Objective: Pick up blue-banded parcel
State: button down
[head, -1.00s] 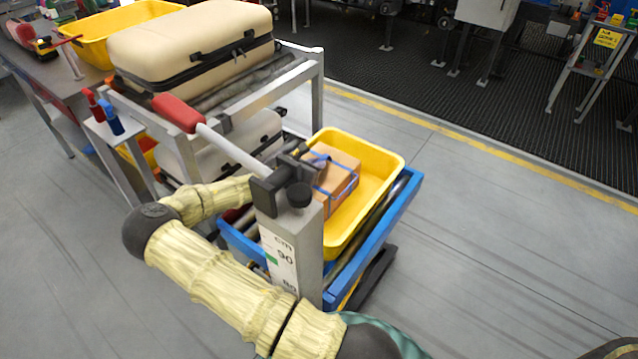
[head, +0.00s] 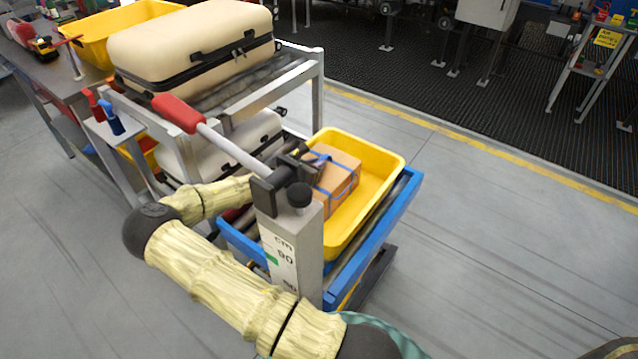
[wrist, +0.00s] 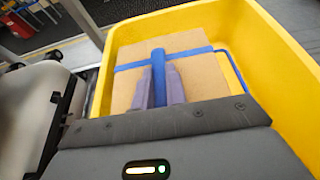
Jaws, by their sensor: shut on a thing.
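The blue-banded parcel (head: 338,177) is a brown box with crossing blue bands. It is at the left end of the yellow tray (head: 378,198), which rests on a blue-framed roller cart. My gripper (head: 300,158) is at the parcel's near left side, partly hidden by the grey post. In the wrist view, my gripper's two fingers (wrist: 161,85) are close together on a raised blue band of the parcel (wrist: 205,75). I cannot tell whether the parcel touches the tray floor.
A grey post (head: 290,245) with a red-handled lever stands in front of the cart. A metal rack (head: 318,85) at left holds a cream suitcase (head: 190,50) above and another below. Another yellow tray (head: 85,45) is at the far left. The floor on the right is clear.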

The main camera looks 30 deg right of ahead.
jog(key=shift+r, duration=0.25)
